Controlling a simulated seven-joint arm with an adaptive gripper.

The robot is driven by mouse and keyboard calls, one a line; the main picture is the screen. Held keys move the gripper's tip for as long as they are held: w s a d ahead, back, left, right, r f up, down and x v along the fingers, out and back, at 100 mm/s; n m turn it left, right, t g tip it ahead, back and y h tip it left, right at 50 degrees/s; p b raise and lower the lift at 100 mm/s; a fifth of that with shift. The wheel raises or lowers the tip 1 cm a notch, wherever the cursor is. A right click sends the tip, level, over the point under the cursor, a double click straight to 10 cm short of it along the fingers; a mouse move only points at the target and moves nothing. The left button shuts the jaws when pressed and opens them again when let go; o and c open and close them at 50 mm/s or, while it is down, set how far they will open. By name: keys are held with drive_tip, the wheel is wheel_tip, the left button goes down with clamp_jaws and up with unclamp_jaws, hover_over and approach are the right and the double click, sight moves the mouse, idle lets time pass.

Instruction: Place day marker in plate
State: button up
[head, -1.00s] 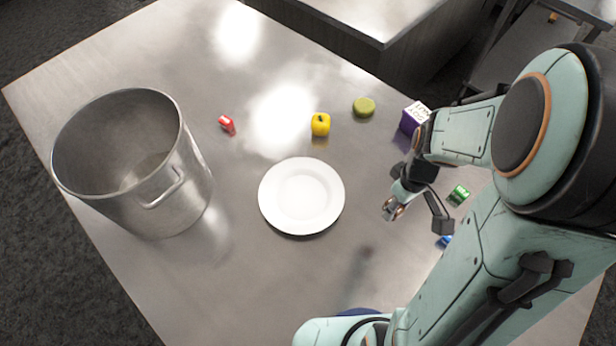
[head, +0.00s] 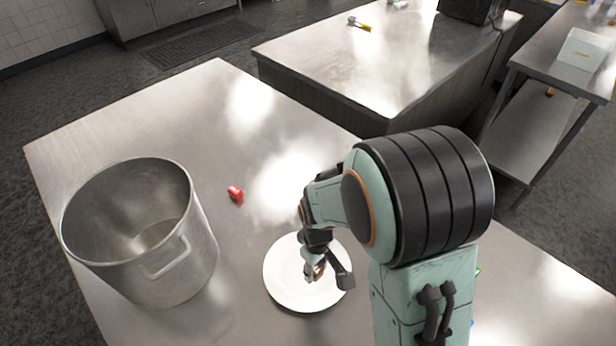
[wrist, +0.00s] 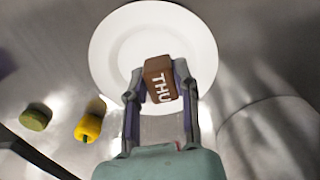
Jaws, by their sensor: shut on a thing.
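The day marker (wrist: 159,82) is a brown block with "THU" in white letters. My gripper (wrist: 160,95) is shut on it, one finger on each side, in the wrist view. The white round plate (wrist: 108,50) lies behind and below the block in that view. In the head view my gripper (head: 314,272) is over the plate (head: 283,287), and the block is mostly hidden by the fingers. I cannot tell the exact height of the block above the plate.
A large steel pot (head: 140,240) stands left of the plate. A small red object (head: 235,193) lies behind it. In the wrist view a yellow pepper (wrist: 89,126) and a green round item (wrist: 36,117) lie left of the plate. Another steel table (head: 370,60) stands behind.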

drive_tip(key=w+f, duration=0.2)
drive_tip(key=w+a+f, duration=0.1)
drive_tip(key=w+f, duration=0.1)
drive_tip(key=f, duration=0.1)
drive_tip(key=shift+f, duration=0.1)
drive_tip(key=shift+w+a+f, duration=0.1)
drive_tip(key=shift+w+f, duration=0.05)
drive_tip(key=shift+f, duration=0.75)
drive_tip(key=shift+w+a+f, duration=0.1)
drive_tip(key=shift+f, duration=0.8)
drive_tip(key=shift+f, duration=0.15)
drive_tip(key=o, duration=0.9)
drive_tip(key=shift+o, duration=0.2)
wheel_tip(320, 180, up, 12)
drive_tip(key=s+d+r+m, duration=0.4)
drive_tip(key=s+r, duration=0.2)
drive_tip(key=s, duration=0.4)
drive_tip(key=s+d+r+m, duration=0.3)
drive_tip(key=s+r, duration=0.3)
drive_tip(key=s, duration=0.5)
drive_tip(key=shift+d+m+y, duration=0.4)
drive_tip(key=shift+d, duration=0.15)
